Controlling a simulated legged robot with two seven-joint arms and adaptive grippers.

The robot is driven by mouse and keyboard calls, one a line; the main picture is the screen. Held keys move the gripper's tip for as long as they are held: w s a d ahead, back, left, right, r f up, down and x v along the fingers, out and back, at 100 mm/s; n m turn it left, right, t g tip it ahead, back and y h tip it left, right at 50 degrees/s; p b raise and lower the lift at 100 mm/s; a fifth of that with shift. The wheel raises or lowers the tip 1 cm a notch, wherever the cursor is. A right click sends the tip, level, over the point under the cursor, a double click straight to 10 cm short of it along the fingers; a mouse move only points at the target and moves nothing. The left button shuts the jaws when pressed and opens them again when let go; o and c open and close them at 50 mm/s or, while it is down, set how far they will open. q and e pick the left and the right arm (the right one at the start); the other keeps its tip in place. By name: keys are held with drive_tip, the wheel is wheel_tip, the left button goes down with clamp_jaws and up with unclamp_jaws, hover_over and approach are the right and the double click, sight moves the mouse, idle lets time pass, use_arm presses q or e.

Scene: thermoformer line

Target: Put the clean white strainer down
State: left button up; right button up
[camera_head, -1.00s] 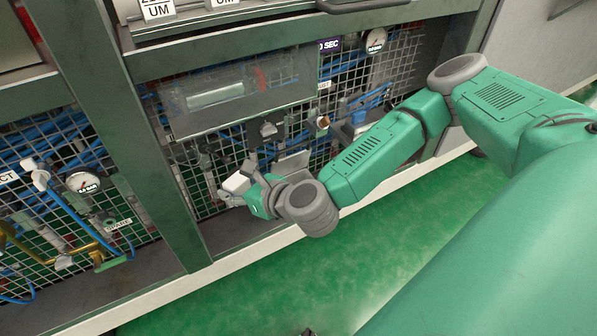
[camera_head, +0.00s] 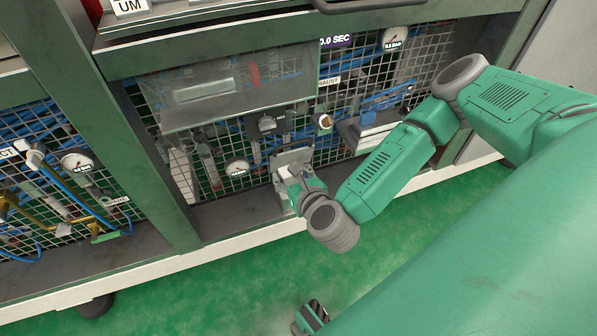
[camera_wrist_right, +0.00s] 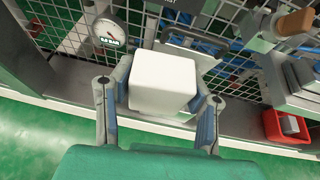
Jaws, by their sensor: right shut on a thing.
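The white strainer (camera_wrist_right: 162,80) is a smooth, blocky white piece between the fingers of my right gripper (camera_wrist_right: 160,97) in the right wrist view. The fingers are shut on its two sides. In the head view my right gripper (camera_head: 285,178) is at the cabinet's lower ledge, in front of a grey metal plate (camera_head: 292,157). The strainer is mostly hidden there by the gripper. I cannot tell whether its underside touches anything.
A wire mesh panel (camera_head: 345,100) with hoses and fittings stands behind the ledge (camera_head: 235,212). A gauge (camera_head: 237,168) is left of the gripper. A green post (camera_head: 125,130) stands further left. A red bin (camera_wrist_right: 287,127) shows at right in the wrist view.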

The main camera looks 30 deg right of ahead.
drive_tip(key=s+d+f+h+p, duration=0.1)
drive_tip(key=s+d+f+p, duration=0.2)
drive_tip(key=s+f, duration=0.7)
drive_tip(key=b, duration=0.5)
approach(292, 161)
drive_tip(key=shift+m, duration=0.4)
drive_tip(key=x, duration=0.6)
wheel_tip(292, 161, down, 7)
drive_tip(key=b, duration=0.4)
drive_tip(key=shift+a+r, duration=0.1)
